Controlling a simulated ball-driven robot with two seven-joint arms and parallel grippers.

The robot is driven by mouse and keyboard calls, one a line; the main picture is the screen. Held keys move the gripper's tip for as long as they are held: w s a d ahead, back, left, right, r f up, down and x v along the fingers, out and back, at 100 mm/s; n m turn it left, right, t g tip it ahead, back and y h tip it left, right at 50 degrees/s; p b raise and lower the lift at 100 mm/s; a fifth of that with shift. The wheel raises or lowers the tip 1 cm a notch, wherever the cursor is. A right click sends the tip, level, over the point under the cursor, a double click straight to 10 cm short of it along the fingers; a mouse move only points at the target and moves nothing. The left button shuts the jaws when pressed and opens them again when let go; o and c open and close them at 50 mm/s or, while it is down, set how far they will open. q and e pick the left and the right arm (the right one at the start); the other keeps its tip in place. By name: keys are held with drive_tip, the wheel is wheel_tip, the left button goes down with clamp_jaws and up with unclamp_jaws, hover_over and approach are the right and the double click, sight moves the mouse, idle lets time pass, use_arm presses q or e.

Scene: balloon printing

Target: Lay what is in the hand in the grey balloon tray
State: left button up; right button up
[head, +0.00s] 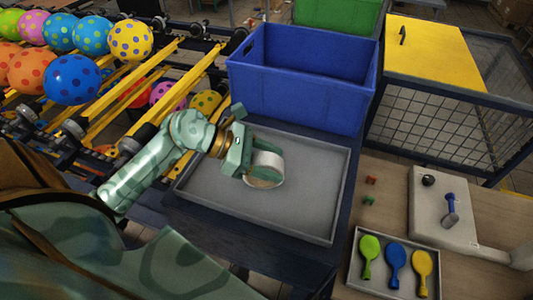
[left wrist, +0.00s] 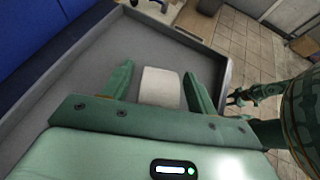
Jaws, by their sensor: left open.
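A white roll (head: 265,168) is at the middle of the large grey balloon tray (head: 310,215). It appears to rest on the tray floor, though the exact contact is hard to see. My left gripper (head: 248,160) reaches over the tray from the left, around the roll. In the left wrist view its two jaws (left wrist: 160,85) are open, and the roll (left wrist: 161,88) stands between them with a gap on each side. The grey tray also shows there, with its wall (left wrist: 60,70) to the left.
A blue crate (head: 300,85) stands just behind the tray. A yellow-lidded wire cage (head: 425,55) is at the back right. A smaller tray (head: 372,284) with green, blue and yellow balloons sits to the right. The tray floor around the roll is clear.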

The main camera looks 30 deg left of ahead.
use_arm(q)
drive_tip(key=shift+a+r, duration=0.1)
drive_tip(key=shift+r, duration=0.1)
drive_tip(key=b+v, duration=0.1)
drive_tip(key=v, duration=1)
drive_tip(key=shift+s+a+r+b, duration=0.2)
drive_tip(key=shift+s+a+b, duration=0.05)
drive_tip(key=shift+b, duration=0.15)
